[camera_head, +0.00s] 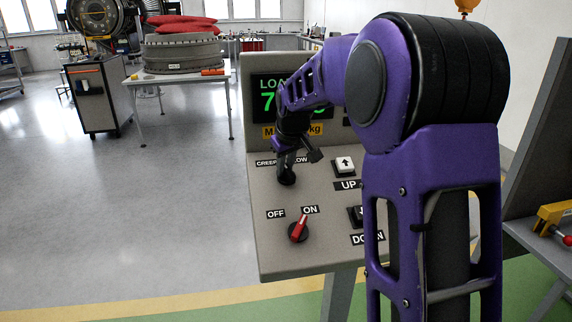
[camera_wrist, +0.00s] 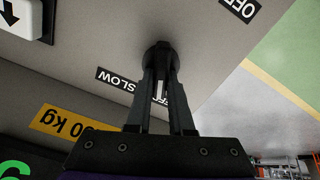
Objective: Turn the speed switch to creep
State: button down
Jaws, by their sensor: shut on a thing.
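The speed switch (camera_head: 287,179) is a dark round knob on the sloping grey control panel (camera_head: 330,258), just below the CREEP and SLOW labels. It also shows in the wrist view (camera_wrist: 161,50), at the top middle. My gripper (camera_head: 288,168) reaches down onto it from above. In the wrist view my gripper's two dark fingers (camera_wrist: 161,74) are closed on the knob from both sides. A pale strip shows between the fingers. The fingers cover much of the knob, and I cannot tell which label it points to.
A red-handled OFF/ON switch (camera_head: 298,228) sits below, its handle tilted toward ON. The UP button (camera_head: 345,165) and DOWN button (camera_head: 355,215) lie to the right, DOWN partly behind my arm. A display (camera_head: 268,97) with green figures stands behind. Open floor lies left.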

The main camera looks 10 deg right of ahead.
jog(key=shift+a+n, duration=0.1)
jog(key=shift+n, duration=1.1)
jog(key=c, duration=0.8)
grip_release()
jog(key=p+v, duration=0.2)
jog(key=v, duration=1.5)
jog(key=shift+r, duration=0.15)
jog(key=shift+s, duration=0.1)
